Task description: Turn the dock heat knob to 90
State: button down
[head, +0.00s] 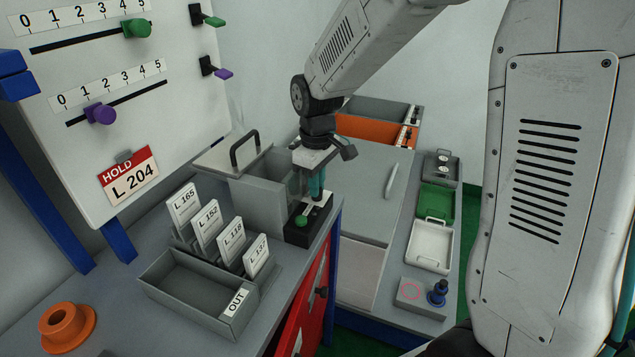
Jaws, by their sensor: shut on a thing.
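My gripper (309,188) points down over a small black block (297,238) on the grey bench, in the middle of the head view. It is shut on an upright teal piece (317,180) at the block's back end. The fingers hide much of this piece, and I cannot tell whether it is part of the block. A small green part (301,221) and a red spot (318,208) show on the block's top. No scale or number 90 is readable there, and I cannot make out which part is the heat knob.
A grey box with a black handle (245,146) stands close behind and left of my gripper. A rack of upright cards (205,224) and an OUT tray (185,300) stand in front. A slider panel (110,60) rises at left. A side bench holds trays and a blue knob (438,291).

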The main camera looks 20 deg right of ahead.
jog(key=shift+n, duration=0.8)
jog(key=c, duration=1.7)
grip_release()
jog(key=shift+c, duration=0.2)
notch_tip(320, 180, up, 8)
jog(key=shift+f, duration=0.1)
